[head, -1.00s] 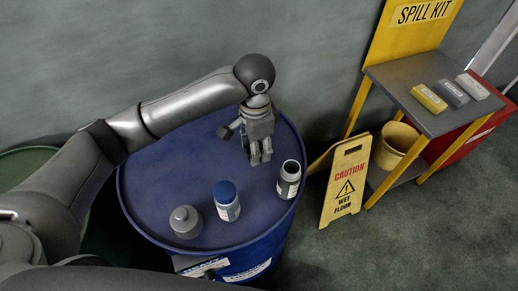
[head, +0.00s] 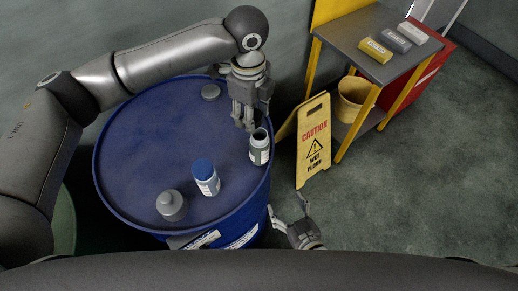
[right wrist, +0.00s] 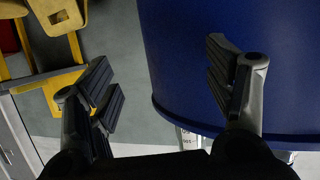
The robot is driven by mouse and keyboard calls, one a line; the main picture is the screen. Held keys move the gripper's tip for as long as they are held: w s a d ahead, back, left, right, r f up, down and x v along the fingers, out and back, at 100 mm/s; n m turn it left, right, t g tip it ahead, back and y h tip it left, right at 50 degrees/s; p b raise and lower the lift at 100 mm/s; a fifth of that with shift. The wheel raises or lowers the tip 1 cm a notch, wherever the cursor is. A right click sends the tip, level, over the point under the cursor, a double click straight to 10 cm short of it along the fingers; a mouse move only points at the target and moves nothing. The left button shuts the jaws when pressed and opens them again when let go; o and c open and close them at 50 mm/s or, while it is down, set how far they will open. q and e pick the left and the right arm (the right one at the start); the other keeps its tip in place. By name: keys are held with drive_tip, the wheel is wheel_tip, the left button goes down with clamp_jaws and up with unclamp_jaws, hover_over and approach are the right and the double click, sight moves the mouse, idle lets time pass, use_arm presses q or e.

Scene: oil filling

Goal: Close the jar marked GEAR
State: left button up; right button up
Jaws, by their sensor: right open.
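A loose grey lid (head: 210,92) lies at the back of the drum top. A blue-capped jar (head: 205,180) and a squat grey lidded jar (head: 171,206) stand nearer the front. I cannot read which label says GEAR. My left gripper (head: 243,122) points down just behind and left of the open jar, seemingly empty; its finger gap is unclear. My right gripper (head: 288,208) is open and empty beside the drum; its fingers also show in the right wrist view (right wrist: 165,80).
A yellow wet-floor sign (head: 314,148) stands right of the drum. Behind it are a grey-topped shelf stand (head: 350,42) with several small boxes, a tan bucket (head: 352,98) and a red cabinet (head: 420,75). The middle of the drum top is clear.

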sight(264, 155)
use_arm(q)
drive_tip(key=d+r+m, duration=0.1)
drive_tip(key=m, duration=0.1)
drive_tip(key=s+d+r+m+p, duration=0.1)
drive_tip(key=m, duration=0.1)
drive_tip(key=shift+r+m, duration=0.15)
drive_tip(key=shift+m, duration=0.15)
use_arm(e)
drive_tip(key=a+r+t, duration=0.2)
drive_tip(key=r, duration=0.6)
drive_tip(key=a+r+t+y, duration=0.1)
drive_tip(key=r, duration=0.7)
drive_tip(key=shift+w+a+r+t+y, duration=0.15)
drive_tip(key=shift+w+a+t+y, duration=0.15)
drive_tip(key=shift+w+a+t, duration=0.1)
use_arm(q)
drive_tip(key=shift+a, duration=0.1)
use_arm(e)
drive_tip(key=x, duration=1.2)
drive_tip(key=shift+d, duration=0.1)
drive_tip(key=c, duration=1.6)
use_arm(q)
drive_tip(key=shift+f, duration=2.5)
use_arm(e)
drive_tip(key=shift+o, duration=0.2)
use_arm(q)
drive_tip(key=shift+f, duration=0.85)
